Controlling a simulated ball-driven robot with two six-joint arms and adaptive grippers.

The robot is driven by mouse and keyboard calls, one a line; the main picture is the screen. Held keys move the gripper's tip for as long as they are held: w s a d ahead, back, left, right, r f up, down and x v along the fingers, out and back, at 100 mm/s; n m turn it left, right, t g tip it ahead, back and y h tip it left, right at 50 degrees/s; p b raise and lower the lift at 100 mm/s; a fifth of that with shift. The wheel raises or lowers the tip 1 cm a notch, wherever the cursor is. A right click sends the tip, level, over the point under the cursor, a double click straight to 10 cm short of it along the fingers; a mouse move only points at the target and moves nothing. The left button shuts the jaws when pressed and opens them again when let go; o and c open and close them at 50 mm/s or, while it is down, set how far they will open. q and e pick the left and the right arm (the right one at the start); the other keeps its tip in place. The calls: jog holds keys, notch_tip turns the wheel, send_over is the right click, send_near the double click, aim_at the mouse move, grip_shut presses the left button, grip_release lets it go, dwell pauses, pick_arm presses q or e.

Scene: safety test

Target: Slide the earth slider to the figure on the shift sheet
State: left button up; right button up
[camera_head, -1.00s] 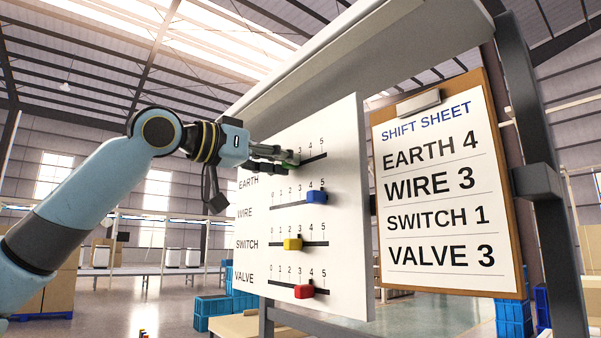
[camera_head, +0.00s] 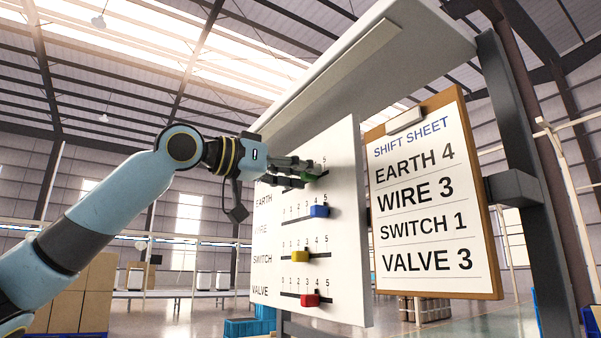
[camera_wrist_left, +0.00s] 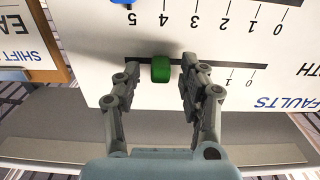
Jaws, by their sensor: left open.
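The white panel (camera_head: 345,285) carries the earth slider, a green block (camera_head: 307,177) on the top track. It stands toward the high end, near 4, though fingers hide most figures there. My left gripper (camera_head: 314,170) is open at the earth track. In the left wrist view, which looks upside down, the green block (camera_wrist_left: 160,68) sits between its two fingers (camera_wrist_left: 160,77), with a gap visible on both sides. The shift sheet (camera_head: 420,190) on a clipboard right of the panel reads EARTH 4, WIRE 3, SWITCH 1, VALVE 3. My right gripper is out of view.
Below the earth track are the blue wire slider (camera_head: 319,211), yellow switch slider (camera_head: 300,256) and red valve slider (camera_head: 310,300). A grey sloped hood (camera_head: 370,70) overhangs the panel, and a dark post (camera_head: 525,170) stands at right.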

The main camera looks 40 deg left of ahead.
pick_arm(q)
notch_tip(320, 180, up, 10)
jog(key=shift+r, duration=0.1)
dwell(0.5)
dwell(0.6)
